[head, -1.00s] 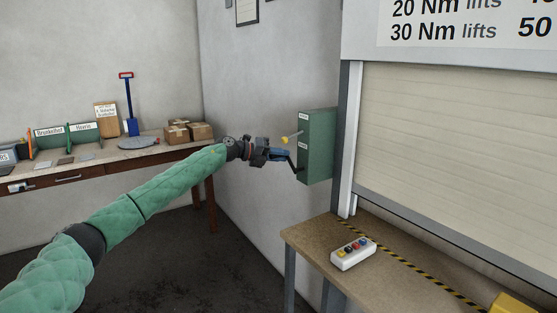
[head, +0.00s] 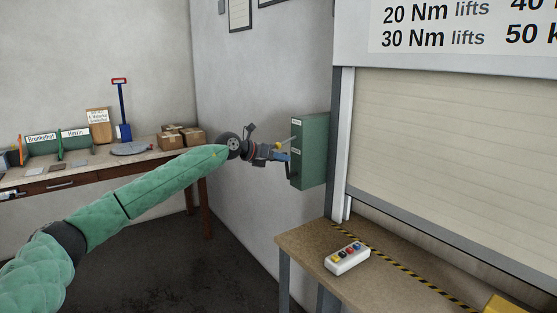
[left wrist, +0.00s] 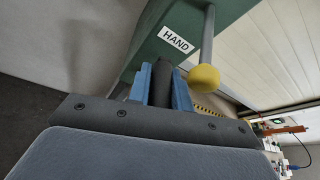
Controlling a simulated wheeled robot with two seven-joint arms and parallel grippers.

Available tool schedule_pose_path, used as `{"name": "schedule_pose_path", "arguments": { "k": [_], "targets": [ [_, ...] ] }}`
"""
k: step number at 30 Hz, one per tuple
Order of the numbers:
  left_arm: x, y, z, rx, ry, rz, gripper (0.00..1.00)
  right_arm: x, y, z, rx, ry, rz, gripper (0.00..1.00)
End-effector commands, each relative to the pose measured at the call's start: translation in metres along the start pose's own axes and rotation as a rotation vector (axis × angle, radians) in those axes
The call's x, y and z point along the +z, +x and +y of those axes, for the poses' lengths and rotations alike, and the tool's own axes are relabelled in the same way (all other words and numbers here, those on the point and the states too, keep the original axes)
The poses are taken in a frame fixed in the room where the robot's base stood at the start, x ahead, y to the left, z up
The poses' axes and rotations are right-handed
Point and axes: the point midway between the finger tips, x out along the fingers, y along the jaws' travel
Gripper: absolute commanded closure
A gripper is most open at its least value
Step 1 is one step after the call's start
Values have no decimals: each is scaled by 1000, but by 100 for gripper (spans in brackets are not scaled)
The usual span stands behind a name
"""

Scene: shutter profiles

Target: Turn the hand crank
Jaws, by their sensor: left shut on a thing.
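The green box (head: 311,152) is on the wall beside the shutter. My left gripper (head: 282,157) is at its left side. In the left wrist view, the two blue fingers of the gripper (left wrist: 163,88) are shut on the black crank handle (left wrist: 163,75), one on each side. The crank's arm is mostly hidden by the gripper. A grey lever with a yellow knob (left wrist: 204,77) stands just right of the fingers, apart from them; the knob also shows in the head view (head: 277,146). A HAND label (left wrist: 175,39) is on the box. My right gripper is out of view.
A table (head: 305,250) below holds a button box (head: 347,257). The wall is close behind the gripper.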

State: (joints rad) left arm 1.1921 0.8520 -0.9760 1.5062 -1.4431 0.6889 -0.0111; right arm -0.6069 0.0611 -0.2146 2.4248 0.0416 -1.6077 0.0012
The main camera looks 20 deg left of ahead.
Motion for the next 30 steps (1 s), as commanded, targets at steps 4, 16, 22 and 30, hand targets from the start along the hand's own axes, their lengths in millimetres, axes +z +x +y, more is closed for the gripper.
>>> {"name": "schedule_pose_path", "arguments": {
  "k": [4,16,22,30],
  "targets": [
    [-9,5,-4,-5,4,15,100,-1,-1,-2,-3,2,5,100],
    [-11,6,-3,-4,3,18,61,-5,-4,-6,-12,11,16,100],
    [-7,4,-2,-1,4,11,59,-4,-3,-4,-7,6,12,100],
    [-7,-11,0,1,6,9,59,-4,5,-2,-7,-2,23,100]
  ]
}}
